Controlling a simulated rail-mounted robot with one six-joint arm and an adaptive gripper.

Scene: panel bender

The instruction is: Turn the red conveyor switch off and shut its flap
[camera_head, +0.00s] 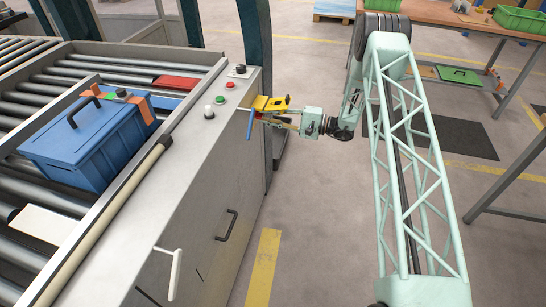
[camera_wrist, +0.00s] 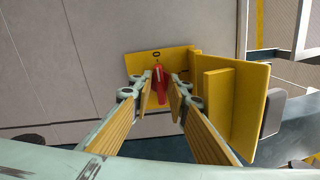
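The red conveyor switch (camera_wrist: 159,80) sits on a yellow backing plate (camera_wrist: 134,64) in the wrist view, with its lever roughly upright in the picture. A dark mark like a 0 is above it. The yellow flap (camera_wrist: 252,100) stands open on the right. My gripper (camera_wrist: 162,88) has its two fingers on either side of the red lever, with narrow gaps showing, so it looks open. In the head view the yellow housing (camera_head: 268,103) is on the side of the grey machine, and my gripper (camera_head: 268,118) is close below it; the red lever cannot be made out there.
The grey cabinet (camera_head: 205,150) has push buttons on top and handles on its side. A blue crate (camera_head: 85,145) stands on the roller conveyor (camera_head: 45,200). A workbench (camera_head: 440,15) stands at the back right.

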